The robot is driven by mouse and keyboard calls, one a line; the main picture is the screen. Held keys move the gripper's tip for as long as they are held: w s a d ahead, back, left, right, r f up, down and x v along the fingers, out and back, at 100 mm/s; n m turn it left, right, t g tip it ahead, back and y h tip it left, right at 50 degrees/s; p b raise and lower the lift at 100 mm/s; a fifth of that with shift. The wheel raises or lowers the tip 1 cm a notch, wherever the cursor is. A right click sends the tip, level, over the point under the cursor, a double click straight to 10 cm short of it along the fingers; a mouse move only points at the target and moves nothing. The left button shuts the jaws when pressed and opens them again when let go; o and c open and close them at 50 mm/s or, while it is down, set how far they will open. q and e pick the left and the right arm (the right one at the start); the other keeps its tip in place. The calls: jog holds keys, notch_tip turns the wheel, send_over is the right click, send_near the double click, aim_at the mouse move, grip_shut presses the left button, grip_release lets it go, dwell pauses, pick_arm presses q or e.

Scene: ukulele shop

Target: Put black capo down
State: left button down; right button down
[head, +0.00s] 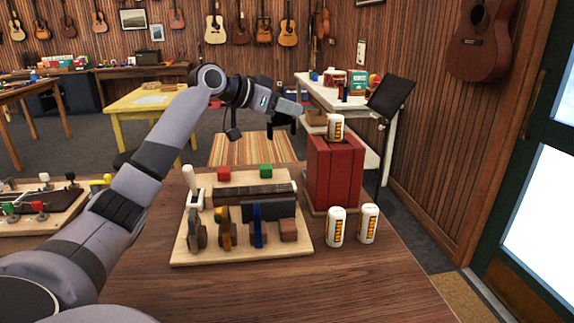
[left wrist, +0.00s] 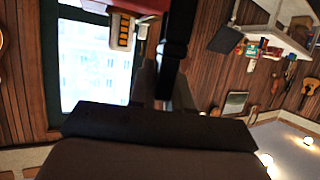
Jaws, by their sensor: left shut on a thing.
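My left gripper (head: 284,108) is above the back of the table, near the back right corner of the wooden board (head: 292,242). It is shut on a dark thing, which I take to be the black capo (left wrist: 177,42); it shows in the left wrist view as a black bar rising from the gripper. In the head view the capo is small and hard to tell from the dark gripper parts. It is held in the air, clear of the board. My right gripper is not in view.
The board carries a dark fretted neck (head: 240,195), several upright clamps and small blocks. A red box (head: 335,178) stands right of it with a white can (head: 335,127) on top. Two more cans (head: 336,227) stand in front. The table's front right is bare.

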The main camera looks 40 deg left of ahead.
pick_arm(q)
notch_tip(320, 180, down, 13)
jog(key=shift+r, duration=0.1)
dwell(0.4)
jog(key=shift+f+b, duration=0.2)
jog(key=shift+b, duration=0.15)
jog(key=c, duration=1.1)
grip_release()
jog(key=shift+r, duration=0.1)
